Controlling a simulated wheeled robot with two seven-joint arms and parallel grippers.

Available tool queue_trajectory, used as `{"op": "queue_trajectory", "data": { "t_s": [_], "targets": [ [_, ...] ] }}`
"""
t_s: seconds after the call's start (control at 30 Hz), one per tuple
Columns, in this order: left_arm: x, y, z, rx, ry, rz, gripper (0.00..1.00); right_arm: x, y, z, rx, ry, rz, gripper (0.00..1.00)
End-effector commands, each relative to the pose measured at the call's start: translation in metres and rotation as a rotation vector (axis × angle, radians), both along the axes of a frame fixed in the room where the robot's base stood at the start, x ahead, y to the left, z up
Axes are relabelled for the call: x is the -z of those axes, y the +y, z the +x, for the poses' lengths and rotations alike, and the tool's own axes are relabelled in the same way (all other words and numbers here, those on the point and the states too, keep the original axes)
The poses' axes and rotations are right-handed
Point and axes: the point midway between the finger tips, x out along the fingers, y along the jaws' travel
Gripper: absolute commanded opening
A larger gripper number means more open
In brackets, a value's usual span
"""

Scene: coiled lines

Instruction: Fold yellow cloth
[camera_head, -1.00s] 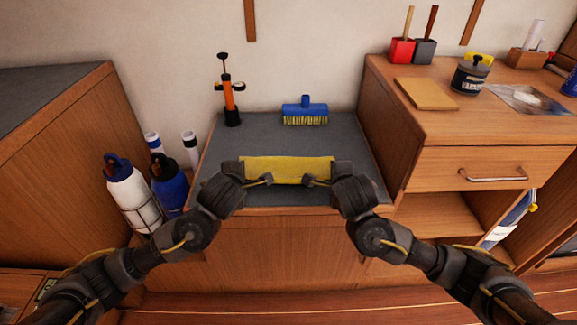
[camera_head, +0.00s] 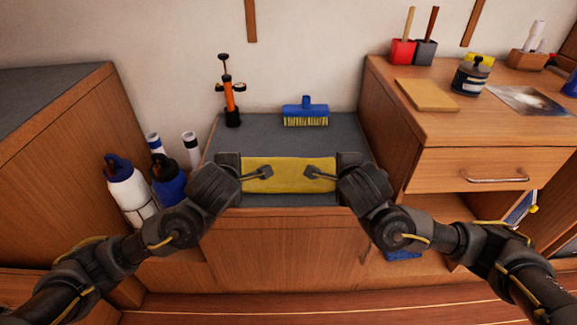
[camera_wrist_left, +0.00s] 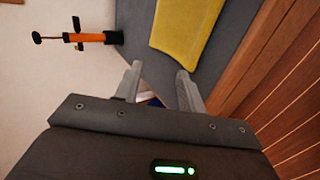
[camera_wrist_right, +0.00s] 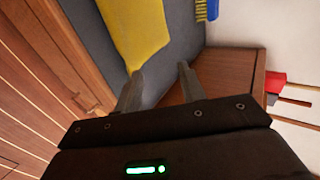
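The yellow cloth (camera_head: 290,178) lies as a wide, flat strip on the grey counter top (camera_head: 265,135), near its front edge. In the right wrist view the right fingers (camera_wrist_right: 159,82) are also apart and empty, beside the cloth (camera_wrist_right: 138,30). I cannot tell whether the cloth is layered.
A blue brush (camera_head: 305,113) and an orange pump (camera_head: 229,95) stand at the counter's back. Bottles (camera_head: 130,190) stand in the gap on the left. A higher wooden cabinet (camera_head: 480,165) with a drawer borders the counter on the right. The counter between brush and cloth is clear.

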Motion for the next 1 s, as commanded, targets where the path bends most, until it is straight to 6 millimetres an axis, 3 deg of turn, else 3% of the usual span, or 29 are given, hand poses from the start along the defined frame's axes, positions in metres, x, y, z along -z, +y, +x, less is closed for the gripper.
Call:
{"op": "queue_trajectory", "data": {
  "t_s": [0.3, 0.83, 1.0],
  "targets": [
    [-0.034, 0.000, -0.027, 0.001, -0.001, -0.001, 0.40, -0.034, 0.001, -0.027, -0.001, 0.000, 0.002, 0.40],
    [-0.036, 0.000, -0.029, 0.006, 0.000, 0.009, 0.40, -0.036, 0.001, -0.029, -0.007, 0.001, -0.008, 0.40],
    [-0.041, -0.006, -0.026, 0.153, -0.038, 0.171, 0.40, -0.041, 0.006, -0.026, -0.153, -0.039, -0.172, 0.40]
  ]
}}
